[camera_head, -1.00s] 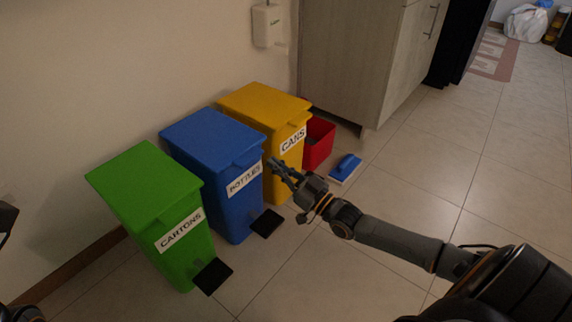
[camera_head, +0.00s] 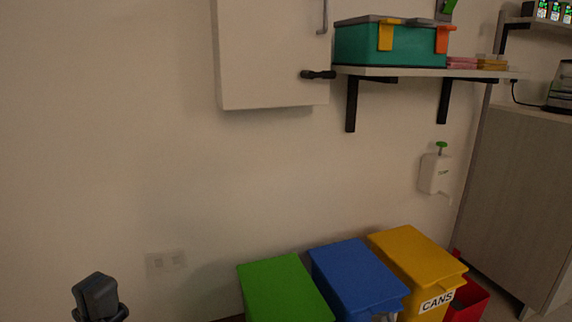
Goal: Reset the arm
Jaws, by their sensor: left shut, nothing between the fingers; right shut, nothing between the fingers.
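My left gripper (camera_head: 97,298) shows at the bottom left corner, dark grey, pointing up and cut off by the lower edge. Its fingers are shut with nothing between them. It is in front of the wall and well to the left of the bins. My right gripper and arm are outside the picture.
A green bin (camera_head: 285,290), a blue bin (camera_head: 357,277) and a yellow bin (camera_head: 413,258) labelled CANS stand along the wall. A red bin (camera_head: 469,300) is beside them. Above are a white cabinet (camera_head: 270,55) and a shelf (camera_head: 420,72) with a teal box (camera_head: 375,44).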

